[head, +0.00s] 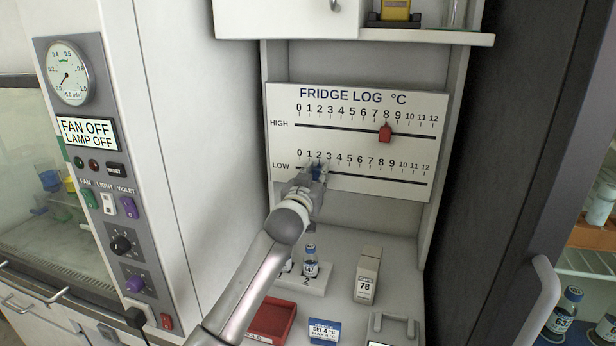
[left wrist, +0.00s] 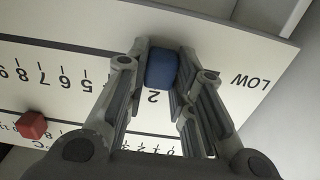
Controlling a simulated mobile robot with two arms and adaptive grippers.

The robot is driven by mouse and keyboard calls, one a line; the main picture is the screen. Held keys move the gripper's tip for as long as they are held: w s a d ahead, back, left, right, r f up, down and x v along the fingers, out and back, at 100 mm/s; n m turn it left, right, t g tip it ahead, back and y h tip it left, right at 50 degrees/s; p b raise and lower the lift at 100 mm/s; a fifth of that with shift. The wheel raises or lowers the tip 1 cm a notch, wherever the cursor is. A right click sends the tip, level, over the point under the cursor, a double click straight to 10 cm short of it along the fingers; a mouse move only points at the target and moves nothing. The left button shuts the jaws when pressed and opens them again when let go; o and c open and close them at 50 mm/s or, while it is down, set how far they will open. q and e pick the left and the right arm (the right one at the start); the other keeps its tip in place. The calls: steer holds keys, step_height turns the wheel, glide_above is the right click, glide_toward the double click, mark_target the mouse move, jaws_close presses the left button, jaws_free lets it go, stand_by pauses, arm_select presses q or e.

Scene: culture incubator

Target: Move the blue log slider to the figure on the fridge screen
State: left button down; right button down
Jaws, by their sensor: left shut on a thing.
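The fridge log board (head: 350,150) is white with a HIGH scale above and a LOW scale below. The blue slider (head: 317,173) is on the LOW track at about 2. My left gripper (head: 313,180) is shut on it and hides part of it. In the left wrist view the blue slider (left wrist: 161,68) sits between both fingers, with the figure 2 beside it. The red slider (head: 385,134) is on the HIGH track at about 8. I cannot make out a fridge screen in either view. My right gripper is not in view.
Below the board stand vials (head: 310,262) in a white rack, a block marked 78 (head: 367,277), a red tray (head: 271,318) and a blue label card (head: 324,331). A cabinet with gauge and switches (head: 95,180) is left; a dark panel (head: 495,170) is right.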

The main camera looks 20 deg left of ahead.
arm_select(q)
steer(key=shift+a, duration=0.15)
steer(key=c, duration=1.2)
jaws_free()
steer(key=shift+c, duration=0.2)
steer(key=shift+s, duration=0.1)
steer(key=s, duration=1.2)
steer(key=shift+a, duration=0.2)
steer(key=shift+w, duration=0.1)
